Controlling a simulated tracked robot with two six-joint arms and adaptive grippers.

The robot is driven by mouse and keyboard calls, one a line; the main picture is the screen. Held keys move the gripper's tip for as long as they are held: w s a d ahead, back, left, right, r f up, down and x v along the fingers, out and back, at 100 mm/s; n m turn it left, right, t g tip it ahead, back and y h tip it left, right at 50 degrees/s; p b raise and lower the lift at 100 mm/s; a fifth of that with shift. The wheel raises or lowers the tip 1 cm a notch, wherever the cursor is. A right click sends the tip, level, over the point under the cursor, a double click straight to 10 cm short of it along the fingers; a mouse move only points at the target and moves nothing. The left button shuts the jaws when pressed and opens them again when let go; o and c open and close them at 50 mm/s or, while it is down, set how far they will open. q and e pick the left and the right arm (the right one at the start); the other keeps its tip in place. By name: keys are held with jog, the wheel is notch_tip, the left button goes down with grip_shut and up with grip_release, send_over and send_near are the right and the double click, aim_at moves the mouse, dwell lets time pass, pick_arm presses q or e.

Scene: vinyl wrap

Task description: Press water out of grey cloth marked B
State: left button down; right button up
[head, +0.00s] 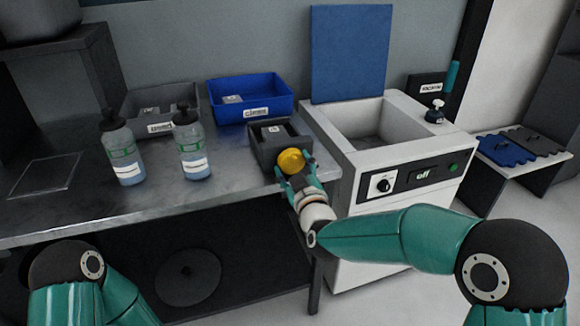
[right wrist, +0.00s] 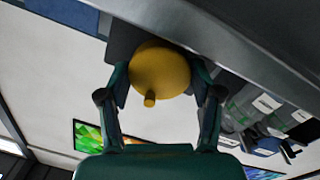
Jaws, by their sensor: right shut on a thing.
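A dark open box (head: 258,150) stands at the right end of the metal bench in the head view. Inside it lies a dark grey piece with a small white label (head: 273,129), whose letter is too small to read surely. My right gripper (head: 293,170) is at the box's front and is shut on a yellow round knob (head: 291,160). In the right wrist view the knob (right wrist: 160,70) sits between both fingers, with a short peg on its face. I cannot tell whether the knob is fixed to the box. My left arm shows at the lower left, with its gripper out of view.
A grey bin (head: 133,111) and a blue bin (head: 290,107) stand behind, each with a labelled piece inside. Two bottles (head: 122,147) (head: 191,144) stand on the bench. A white machine (head: 400,158) with an open basin, raised blue lid and "off" display stands right.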

jog(key=shift+s+a, duration=0.1)
jog(key=shift+a, duration=0.45)
jog(key=shift+c, duration=0.3)
jog(key=shift+d+f, duration=0.2)
jog(key=shift+d, duration=0.1)
jog(key=m+b, duration=0.2)
jog(key=b, duration=0.1)
jog(key=shift+f, duration=0.25)
jog(key=m+b, duration=0.2)
jog(key=m, duration=0.1)
jog(key=shift+b, duration=0.3)
jog(key=shift+r+m+g+b, duration=0.1)
jog(key=shift+m+g+b, duration=0.2)
jog(key=shift+m+b, duration=0.4)
jog(key=o, duration=1.1)
jog(key=shift+d+r, duration=0.1)
jog(key=shift+r, duration=0.05)
jog(key=shift+o, duration=0.2)
jog(key=shift+r, duration=0.1)
